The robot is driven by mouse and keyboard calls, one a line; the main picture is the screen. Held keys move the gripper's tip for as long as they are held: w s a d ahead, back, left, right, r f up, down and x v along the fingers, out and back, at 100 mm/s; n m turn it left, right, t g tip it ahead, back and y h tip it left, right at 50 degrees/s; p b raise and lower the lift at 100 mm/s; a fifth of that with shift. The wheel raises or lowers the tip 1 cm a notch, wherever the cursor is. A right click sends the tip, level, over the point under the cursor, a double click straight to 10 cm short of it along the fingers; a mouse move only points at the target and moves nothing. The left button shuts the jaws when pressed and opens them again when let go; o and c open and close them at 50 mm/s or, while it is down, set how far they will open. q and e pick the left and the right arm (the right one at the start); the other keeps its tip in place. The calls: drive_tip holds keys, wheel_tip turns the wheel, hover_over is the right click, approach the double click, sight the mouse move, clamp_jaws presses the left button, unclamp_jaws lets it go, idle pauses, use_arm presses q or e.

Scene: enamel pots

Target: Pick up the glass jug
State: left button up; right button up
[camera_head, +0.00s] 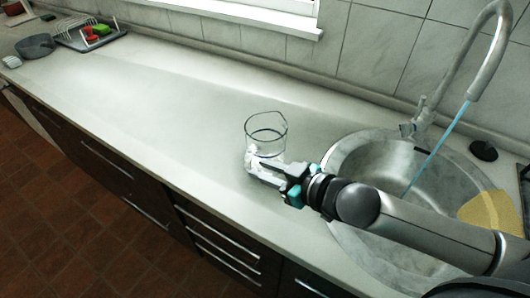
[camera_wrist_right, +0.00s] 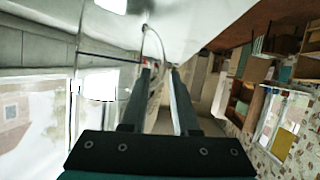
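The clear glass jug (camera_head: 267,128) stands upright on the pale counter in the head view, left of the sink. My right gripper (camera_head: 257,168) reaches in from the right, at the jug's near lower side. Its fingers hide part of the jug's base. In the right wrist view, the two fingers of the right gripper (camera_wrist_right: 162,72) are apart, with a clear gap between them. A thin curved glass edge of the jug (camera_wrist_right: 158,42) shows by the left fingertip. I cannot tell whether a finger touches the glass. My left gripper is not in view.
A round sink (camera_head: 345,160) with running water from a tall tap (camera_head: 470,75) lies to the right. A yellow cloth (camera_head: 490,214) hangs at its rim. A grey bowl (camera_head: 36,46) and dish rack (camera_head: 88,32) stand far left. The counter left of the jug is clear.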

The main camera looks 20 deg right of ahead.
drive_tip(key=shift+x, duration=1.7)
drive_tip(key=shift+b+x, duration=0.8)
drive_tip(key=shift+x, duration=1.65)
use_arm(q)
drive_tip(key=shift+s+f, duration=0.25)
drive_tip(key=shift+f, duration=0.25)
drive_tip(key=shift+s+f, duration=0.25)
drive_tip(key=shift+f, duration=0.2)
use_arm(e)
drive_tip(key=shift+s+a+f, duration=0.1)
drive_tip(key=shift+s+f, duration=0.05)
clamp_jaws()
